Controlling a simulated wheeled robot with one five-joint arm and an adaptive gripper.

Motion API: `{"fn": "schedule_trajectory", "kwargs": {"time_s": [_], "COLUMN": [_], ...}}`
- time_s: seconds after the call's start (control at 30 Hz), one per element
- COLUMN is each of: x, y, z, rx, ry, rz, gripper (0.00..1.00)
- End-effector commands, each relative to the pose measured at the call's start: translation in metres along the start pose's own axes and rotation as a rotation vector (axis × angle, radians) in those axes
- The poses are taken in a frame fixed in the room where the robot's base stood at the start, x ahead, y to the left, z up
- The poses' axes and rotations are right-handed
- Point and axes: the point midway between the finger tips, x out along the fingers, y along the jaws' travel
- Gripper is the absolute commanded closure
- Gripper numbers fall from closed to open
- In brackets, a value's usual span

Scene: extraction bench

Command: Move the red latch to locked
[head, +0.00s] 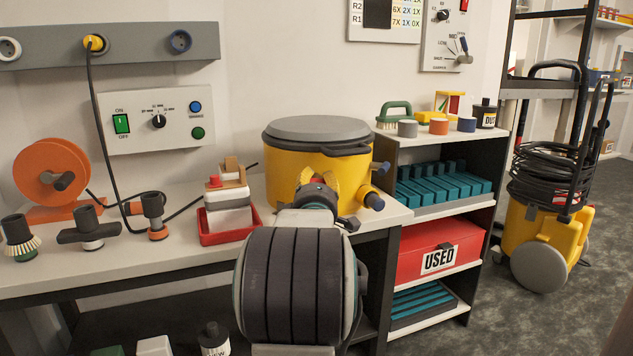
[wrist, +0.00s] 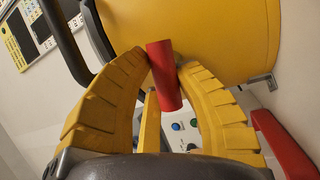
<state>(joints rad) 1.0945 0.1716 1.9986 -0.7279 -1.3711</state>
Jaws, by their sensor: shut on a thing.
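The yellow drum (head: 300,180) with a grey lid (head: 318,129) stands on the bench. The red latch (wrist: 164,78) is a short red cylinder in the wrist view, in front of the yellow drum wall (wrist: 215,35). My gripper (wrist: 163,62) has its two yellow fingers on either side of the latch, shut on it near their tips. In the head view my gripper (head: 322,187) is against the front of the drum, and it hides the latch there.
A dark handle bar (wrist: 66,42) runs close to my fingers in the wrist view. A shelf unit with a red box marked USED (head: 438,250) stands right of the bench.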

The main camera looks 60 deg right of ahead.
Motion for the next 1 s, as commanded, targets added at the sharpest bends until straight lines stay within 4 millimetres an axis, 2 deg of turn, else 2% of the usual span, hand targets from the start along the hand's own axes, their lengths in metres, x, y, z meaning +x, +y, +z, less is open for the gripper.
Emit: {"fn": "schedule_trajectory", "kwargs": {"time_s": [0.1, 0.13, 0.43, 0.77, 1.0], "x": [0.0, 0.0, 0.0, -0.003, -0.026], "y": [-0.001, -0.001, 0.0, 0.0, 0.001], "z": [0.002, 0.002, 0.001, 0.001, 0.001], "rx": [-0.001, -0.001, -0.002, -0.002, -0.002], "ry": [-0.003, -0.003, -0.002, -0.001, -0.001], "rz": [-0.001, -0.001, 0.0, 0.0, 0.001], "gripper": [1.0, 0.69, 0.42, 0.42, 0.42]}}
